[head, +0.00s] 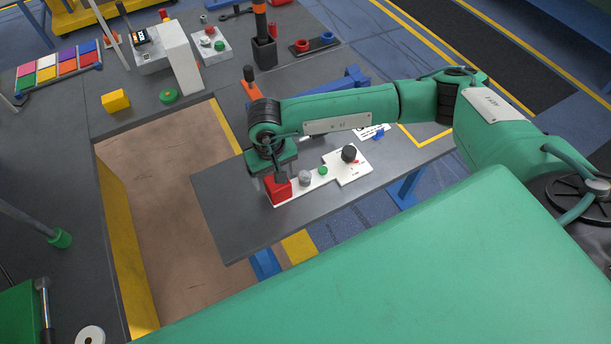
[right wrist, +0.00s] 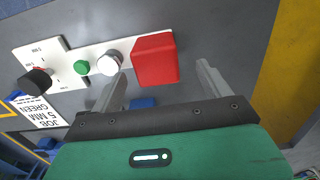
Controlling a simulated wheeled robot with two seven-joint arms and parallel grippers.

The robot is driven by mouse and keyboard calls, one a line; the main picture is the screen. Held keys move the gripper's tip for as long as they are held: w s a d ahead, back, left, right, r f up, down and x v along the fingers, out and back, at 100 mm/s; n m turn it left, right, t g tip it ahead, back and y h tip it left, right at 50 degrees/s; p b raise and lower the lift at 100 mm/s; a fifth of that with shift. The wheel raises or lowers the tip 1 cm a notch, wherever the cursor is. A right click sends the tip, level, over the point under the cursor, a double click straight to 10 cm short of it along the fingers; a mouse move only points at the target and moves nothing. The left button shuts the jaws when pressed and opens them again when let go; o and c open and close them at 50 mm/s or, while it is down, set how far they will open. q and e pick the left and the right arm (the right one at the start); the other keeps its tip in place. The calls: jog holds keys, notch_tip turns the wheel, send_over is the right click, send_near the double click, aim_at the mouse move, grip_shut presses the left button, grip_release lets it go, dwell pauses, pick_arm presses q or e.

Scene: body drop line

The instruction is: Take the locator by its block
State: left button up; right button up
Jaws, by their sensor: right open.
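The locator is a flat white stepped plate (head: 318,178) with a red block (head: 279,191) at its near left end, lying on a grey table. A grey-white knob (head: 305,178), a green button (head: 323,170) and a black knob (head: 349,153) stand along it. My right gripper (head: 277,177) is over the red block, pointing down. In the right wrist view the gripper (right wrist: 162,70) is open, and the red block (right wrist: 155,60) shows between its fingertips. Whether the fingers touch it cannot be told. My left gripper is not in view.
A card reading "JOB 5 MM GREEN" (right wrist: 40,112) lies beside the plate. A yellow-edged opening with a brown floor (head: 170,210) lies left of the table (head: 232,225).

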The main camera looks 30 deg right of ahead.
aim_at(278, 185)
jog(key=f+p, duration=0.2)
jog(key=f, duration=0.1)
jog(key=f+p, duration=0.1)
jog(key=f, duration=0.1)
jog(key=shift+d, duration=0.25)
jog(key=shift+f, duration=0.45)
jog(key=shift+c, duration=0.2)
jog(key=c, duration=1.3)
jog(key=shift+w+r, duration=0.1)
